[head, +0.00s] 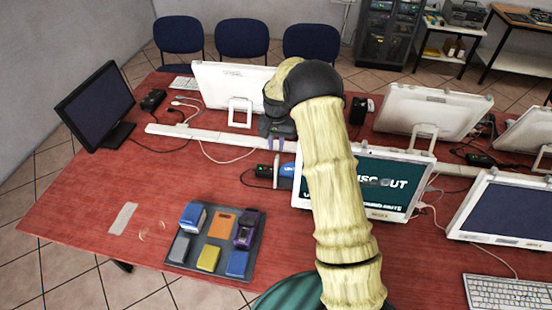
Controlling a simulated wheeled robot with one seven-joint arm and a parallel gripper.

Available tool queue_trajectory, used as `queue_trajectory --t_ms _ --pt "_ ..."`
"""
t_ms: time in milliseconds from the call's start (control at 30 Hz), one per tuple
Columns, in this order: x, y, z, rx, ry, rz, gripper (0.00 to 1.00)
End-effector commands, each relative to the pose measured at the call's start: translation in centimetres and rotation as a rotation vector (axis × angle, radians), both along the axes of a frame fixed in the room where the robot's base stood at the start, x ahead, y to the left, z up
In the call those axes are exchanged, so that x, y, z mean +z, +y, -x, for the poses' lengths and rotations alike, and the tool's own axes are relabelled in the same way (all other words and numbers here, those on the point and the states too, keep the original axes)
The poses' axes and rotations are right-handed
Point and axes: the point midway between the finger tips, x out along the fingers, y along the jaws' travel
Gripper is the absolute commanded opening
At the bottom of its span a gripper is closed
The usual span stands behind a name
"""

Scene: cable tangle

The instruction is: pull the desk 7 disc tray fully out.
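A monitor (375,182) on the red desk shows a teal screen with text partly hidden by my arm; "OUT" can be read. Left of it a small dark box (264,171) with a green light and a blue and grey unit (286,172) sit on the desk. I cannot tell for sure which part is the disc tray or how far it is out. My gripper (276,145) points down just behind these units, above the desk. Its two small bluish fingers look slightly apart, with nothing seen between them. My arm hides the area right of it.
A grey tray (213,270) with several coloured blocks lies at the front. A dark monitor (97,108) stands at left, white monitors (228,84) behind and right. A white cable duct (200,135) and loose cables cross the desk (110,200). The left front is mostly clear.

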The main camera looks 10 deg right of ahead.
Motion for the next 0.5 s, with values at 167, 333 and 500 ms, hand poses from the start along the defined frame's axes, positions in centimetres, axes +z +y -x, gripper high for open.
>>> queue_trajectory --t_ms 167,333,500 --pt "-3.0 0.0 0.1 0.000 0.004 0.000 0.20" --pt "-5.8 0.0 0.1 0.000 0.004 -0.001 0.20" --pt "-7.9 0.0 0.0 0.000 0.001 0.000 0.20"
